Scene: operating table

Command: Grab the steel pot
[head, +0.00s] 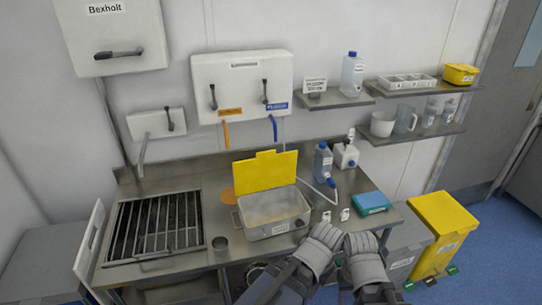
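A rectangular steel pot-like container (268,229) with side handles and a label stands on the steel counter, its yellow lid (265,172) upright behind it.
A barred grate (157,226) fills the counter's left. A blue-capped bottle (322,162), a white jug (346,155) and a teal box (371,203) stand on the right. Yellow (445,225) and grey bins (402,245) stand right of the counter. Wall shelves (420,134) hold cups.

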